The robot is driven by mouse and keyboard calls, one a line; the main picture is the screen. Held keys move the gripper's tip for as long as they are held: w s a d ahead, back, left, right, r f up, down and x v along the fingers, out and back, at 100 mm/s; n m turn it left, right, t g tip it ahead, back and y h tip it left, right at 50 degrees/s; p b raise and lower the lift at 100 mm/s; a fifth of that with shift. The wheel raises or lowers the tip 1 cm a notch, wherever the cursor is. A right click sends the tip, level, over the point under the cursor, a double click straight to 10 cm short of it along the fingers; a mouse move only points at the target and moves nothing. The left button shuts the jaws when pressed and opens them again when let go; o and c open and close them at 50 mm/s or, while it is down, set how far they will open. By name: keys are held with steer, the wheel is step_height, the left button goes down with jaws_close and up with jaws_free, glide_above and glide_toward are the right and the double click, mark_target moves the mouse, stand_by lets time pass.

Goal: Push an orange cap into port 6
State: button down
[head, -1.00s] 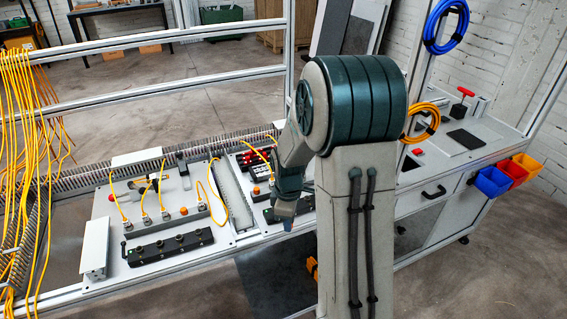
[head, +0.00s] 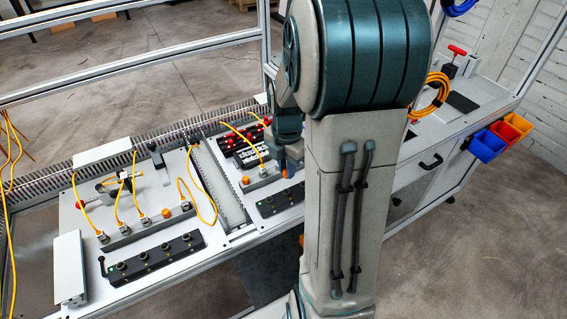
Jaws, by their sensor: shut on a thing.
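My gripper (head: 288,166) is over the right-hand panel, partly hidden by my own arm. It is shut on an orange cap (head: 285,174), of which a small bit shows at its tip. The tip is at the right end of the grey port block (head: 263,178); I cannot tell whether the cap touches a port. Another orange cap (head: 246,180) sits at the left end of that block. A third orange cap (head: 166,213) sits on the left panel's grey port block (head: 143,228). Port numbers are too small to read.
Yellow cables (head: 118,200) loop from the port blocks. Black strips with round sockets (head: 155,256) lie in front of the blocks. A grey slotted duct (head: 222,190) separates the panels.

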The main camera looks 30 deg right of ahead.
steer(key=b, duration=0.4)
glide_above(286, 194)
steer(key=shift+w+d+f, duration=0.15)
steer(key=shift+w+f, duration=0.05)
steer(key=shift+f, duration=1.05)
steer(key=shift+w+d+f, duration=0.1)
steer(key=shift+w+f, duration=0.1)
steer(key=shift+f, duration=1.05)
steer(key=shift+f+b, duration=0.45)
steer(key=shift+f, duration=0.55)
stand_by(0.6)
steer(key=c, duration=0.9)
jaws_free()
steer(key=shift+o, duration=0.2)
steer(key=shift+r, duration=0.1)
steer(key=shift+r+p, duration=3.05)
steer(key=shift+r, duration=0.7)
